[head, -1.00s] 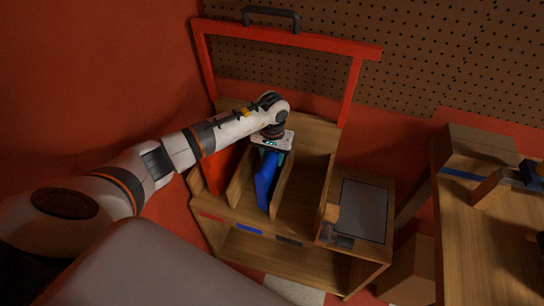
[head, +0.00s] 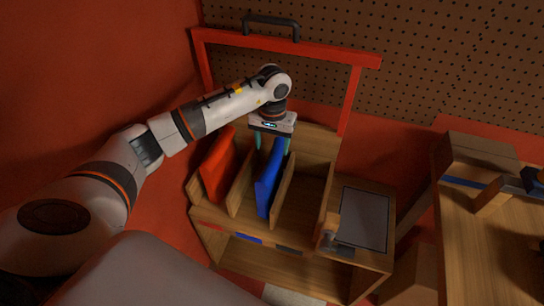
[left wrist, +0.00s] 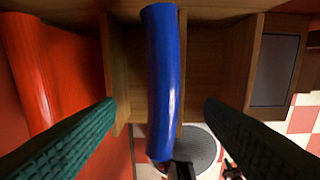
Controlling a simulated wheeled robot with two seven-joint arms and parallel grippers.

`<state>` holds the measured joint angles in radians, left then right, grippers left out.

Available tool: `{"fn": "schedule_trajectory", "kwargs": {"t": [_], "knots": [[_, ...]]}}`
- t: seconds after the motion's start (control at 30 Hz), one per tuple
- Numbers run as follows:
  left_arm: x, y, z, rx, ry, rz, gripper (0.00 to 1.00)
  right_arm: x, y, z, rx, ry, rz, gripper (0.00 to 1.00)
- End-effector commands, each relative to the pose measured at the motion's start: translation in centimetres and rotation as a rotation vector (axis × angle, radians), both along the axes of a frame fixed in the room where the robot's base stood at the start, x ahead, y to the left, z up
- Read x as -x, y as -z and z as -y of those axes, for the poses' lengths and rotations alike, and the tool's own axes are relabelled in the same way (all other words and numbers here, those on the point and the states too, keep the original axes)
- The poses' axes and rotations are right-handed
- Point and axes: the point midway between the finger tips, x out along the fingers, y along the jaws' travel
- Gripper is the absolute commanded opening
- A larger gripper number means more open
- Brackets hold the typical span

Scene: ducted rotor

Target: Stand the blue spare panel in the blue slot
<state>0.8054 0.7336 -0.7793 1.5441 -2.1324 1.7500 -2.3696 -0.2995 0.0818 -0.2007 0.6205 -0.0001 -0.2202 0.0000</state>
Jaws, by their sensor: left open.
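The blue spare panel (head: 268,182) stands on edge, tilted slightly, in the middle compartment of the wooden rack. The compartment with the blue label (head: 248,239) is the blue slot. In the left wrist view the panel (left wrist: 163,75) runs between my fingers, with a gap on both sides. My left gripper (head: 272,142) is open just above the panel's upper end, fingers pointing down. In the left wrist view its green fingers (left wrist: 160,130) are spread wide and hold nothing. The panel's bottom edge is hidden by the rack. My right gripper is not in view.
A red panel (head: 217,165) stands in the left compartment. The compartment right of the blue panel looks empty. A red frame (head: 352,97) with a dark handle rises behind the rack. A wooden workbench (head: 490,245) with boxes stands at the right.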

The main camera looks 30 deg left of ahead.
Motion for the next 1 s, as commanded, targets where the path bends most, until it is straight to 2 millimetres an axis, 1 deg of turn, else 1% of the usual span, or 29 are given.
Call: {"fn": "schedule_trajectory", "kwargs": {"t": [0.03, 0.1, 0.23, 0.8, 0.87, 0.9, 0.97, 1.0], "knots": [[-0.1, -0.8, 0.0, 0.0, 0.001, 0.003, 0.63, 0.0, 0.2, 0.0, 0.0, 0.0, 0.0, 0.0], [-0.1, -1.7, 0.0, 0.0, 0.001, 0.002, 0.63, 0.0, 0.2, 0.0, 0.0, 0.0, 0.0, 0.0], [0.0, -2.6, 0.0, 0.001, -0.001, 0.0, 0.63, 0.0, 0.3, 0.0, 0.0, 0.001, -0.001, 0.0], [0.0, -2.8, 0.1, 0.004, 0.0, 0.0, 0.63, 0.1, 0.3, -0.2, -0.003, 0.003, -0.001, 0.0], [0.0, -2.6, 0.7, 0.023, -0.003, 0.006, 0.63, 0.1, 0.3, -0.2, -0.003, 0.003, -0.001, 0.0], [0.1, -2.3, 1.5, 0.051, -0.008, 0.011, 0.63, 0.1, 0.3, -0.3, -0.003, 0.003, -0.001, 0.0], [0.2, -1.8, 3.4, 0.12, -0.023, 0.025, 0.63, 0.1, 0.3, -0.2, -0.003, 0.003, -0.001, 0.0], [0.3, -1.4, 5.2, 0.19, -0.042, 0.036, 0.63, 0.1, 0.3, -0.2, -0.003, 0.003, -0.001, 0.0]]}}
